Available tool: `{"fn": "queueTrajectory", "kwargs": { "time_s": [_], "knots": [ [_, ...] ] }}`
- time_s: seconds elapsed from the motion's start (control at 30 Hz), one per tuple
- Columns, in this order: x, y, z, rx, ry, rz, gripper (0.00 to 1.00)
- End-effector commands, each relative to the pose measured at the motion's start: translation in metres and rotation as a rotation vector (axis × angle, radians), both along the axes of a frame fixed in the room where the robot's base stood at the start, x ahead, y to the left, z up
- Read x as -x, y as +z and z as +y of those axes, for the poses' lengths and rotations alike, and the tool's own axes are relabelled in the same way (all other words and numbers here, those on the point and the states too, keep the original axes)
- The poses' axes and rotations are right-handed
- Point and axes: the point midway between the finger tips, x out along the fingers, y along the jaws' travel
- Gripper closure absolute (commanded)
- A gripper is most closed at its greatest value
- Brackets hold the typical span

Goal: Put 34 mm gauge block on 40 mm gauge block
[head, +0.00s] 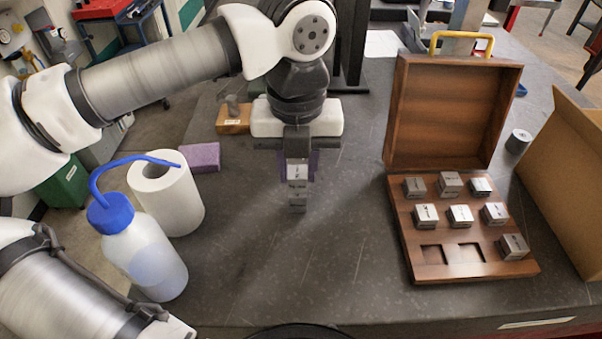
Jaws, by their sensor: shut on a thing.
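My gripper (298,177) points down over the middle of the bench. It is shut on a small steel block, taken to be the 34 mm gauge block (297,171), between purple-tinted fingers. The two line up in the picture. I cannot tell whether they touch or a gap remains. The markings are too small to read surely.
An open wooden case (407,240) at the right holds several gauge blocks and two empty front pockets. A blue-capped wash bottle (145,250), a paper roll (180,205) and a purple sponge (201,157) stand left. A cardboard box (568,180) is far right. Bench in front is clear.

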Motion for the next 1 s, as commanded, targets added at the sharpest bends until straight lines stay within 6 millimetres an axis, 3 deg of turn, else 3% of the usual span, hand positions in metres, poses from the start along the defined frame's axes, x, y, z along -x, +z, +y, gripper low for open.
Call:
{"fn": "queueTrajectory", "kwargs": {
  "time_s": [0.03, 0.43, 0.47, 0.6, 1.0],
  "knots": [
    [0.0006, -0.0081, 0.0009, 0.001, 0.002, 0.0, 1.0],
    [0.0008, -0.0112, 0.0011, 0.0, 0.003, -0.001, 1.0],
    [0.0008, -0.0109, 0.0012, 0.0, 0.003, 0.0, 0.72],
    [0.0009, -0.0097, 0.0011, 0.0, 0.003, 0.0, 0.53],
    [0.0009, -0.0043, 0.0011, 0.0, 0.003, 0.0, 0.51]
  ]
}}
